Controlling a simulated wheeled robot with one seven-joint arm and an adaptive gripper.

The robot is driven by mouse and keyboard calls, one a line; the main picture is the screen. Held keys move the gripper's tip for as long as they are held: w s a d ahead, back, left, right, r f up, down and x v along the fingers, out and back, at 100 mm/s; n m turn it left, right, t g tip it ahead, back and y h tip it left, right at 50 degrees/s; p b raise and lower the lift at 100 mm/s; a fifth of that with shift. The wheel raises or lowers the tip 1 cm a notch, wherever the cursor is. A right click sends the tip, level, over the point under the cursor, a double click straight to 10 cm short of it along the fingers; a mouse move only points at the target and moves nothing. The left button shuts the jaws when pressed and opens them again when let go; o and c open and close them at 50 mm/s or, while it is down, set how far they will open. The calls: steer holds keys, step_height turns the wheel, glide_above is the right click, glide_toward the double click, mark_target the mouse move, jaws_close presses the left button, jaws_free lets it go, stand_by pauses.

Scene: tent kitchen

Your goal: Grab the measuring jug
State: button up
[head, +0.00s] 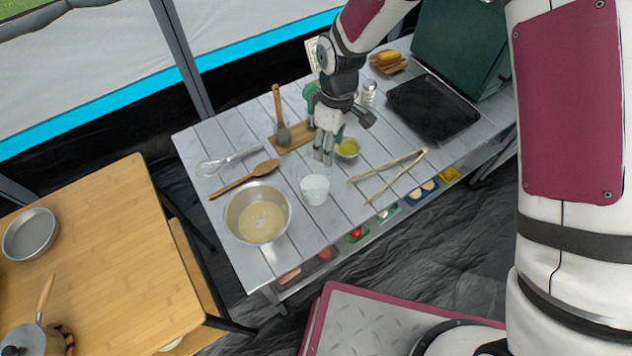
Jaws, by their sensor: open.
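A small translucent whitish cup, which looks like the measuring jug (315,191), stands upright on the grey slatted table (228,130). It is right of the metal bowl of batter. My gripper (324,158) points down above the table, behind the jug and apart from it in the picture. It is open, and I see nothing held in it. Its height above the table is hard to tell. The gripper and wrist partly hide the things behind them, including a green object (310,92) and a wooden board (291,139).
Near the jug are the batter bowl (240,224), wooden spoon (244,180), whisk (229,160), tongs (388,176) and a small bowl of yellow liquid (348,148). A shaker (369,93) and dark tray (433,108) stand farther right. A wooden table (118,262) is at left.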

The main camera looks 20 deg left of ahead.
steer(key=f, duration=0.2)
steer(key=f+p, duration=0.1)
steer(key=shift+s+a+f, duration=0.15)
steer(key=shift+s+f, duration=0.25)
steer(key=shift+w+f, duration=0.1)
steer(key=shift+f, duration=0.55)
steer(key=shift+c, duration=0.4)
jaws_close()
